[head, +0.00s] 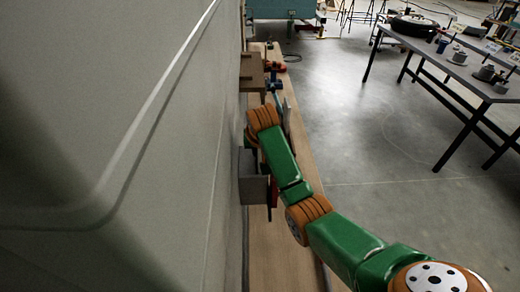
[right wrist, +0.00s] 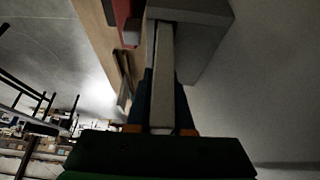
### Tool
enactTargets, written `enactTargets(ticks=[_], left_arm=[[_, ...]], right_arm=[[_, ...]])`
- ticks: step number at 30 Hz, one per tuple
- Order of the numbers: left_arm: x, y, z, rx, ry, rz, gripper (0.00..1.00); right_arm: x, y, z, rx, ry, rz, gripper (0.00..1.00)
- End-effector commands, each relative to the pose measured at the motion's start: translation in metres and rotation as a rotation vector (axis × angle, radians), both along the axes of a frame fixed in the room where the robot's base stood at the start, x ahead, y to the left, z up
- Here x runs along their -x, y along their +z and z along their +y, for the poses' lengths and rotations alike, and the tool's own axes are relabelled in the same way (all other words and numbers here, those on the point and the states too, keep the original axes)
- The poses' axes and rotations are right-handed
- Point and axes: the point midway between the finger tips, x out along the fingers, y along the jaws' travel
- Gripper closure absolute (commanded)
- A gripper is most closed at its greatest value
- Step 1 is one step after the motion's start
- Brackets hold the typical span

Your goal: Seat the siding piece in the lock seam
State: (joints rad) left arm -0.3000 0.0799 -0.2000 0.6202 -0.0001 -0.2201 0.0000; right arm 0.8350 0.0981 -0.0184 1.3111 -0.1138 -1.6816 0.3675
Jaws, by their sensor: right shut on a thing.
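In the right wrist view my right gripper (right wrist: 164,88) is shut on a long, narrow, pale strip, which looks like the siding piece (right wrist: 161,64). The strip runs away from the fingers toward a grey block (right wrist: 208,47) at the camper wall. Its far end meets or passes under the block; I cannot tell if it is in a seam there. In the head view the grey block (head: 253,182) stands against the camper wall (head: 130,190), just below my right wrist. There my right gripper and the strip are hidden behind my own arm. My left gripper is not in view.
A wooden bench (head: 272,265) runs along the wall. A red object (head: 273,197) is beside the grey block. A brown box (head: 251,73) and red and blue tools (head: 273,69) are farther along. A dark table (head: 455,72) stands right, across open floor (head: 350,150).

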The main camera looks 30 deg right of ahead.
Motion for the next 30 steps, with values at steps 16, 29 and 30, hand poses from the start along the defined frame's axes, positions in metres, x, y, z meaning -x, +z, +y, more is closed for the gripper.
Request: enactTargets(ticks=[16,29,30], left_arm=[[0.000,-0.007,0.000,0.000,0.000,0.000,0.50],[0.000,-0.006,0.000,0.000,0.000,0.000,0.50],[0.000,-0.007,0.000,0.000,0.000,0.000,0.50]], right_arm=[[0.000,-0.014,0.000,0.000,0.000,0.000,1.00],[0.000,-0.012,0.000,0.000,0.000,0.000,0.45],[0.002,-0.009,0.001,0.000,0.000,-0.001,0.45]])
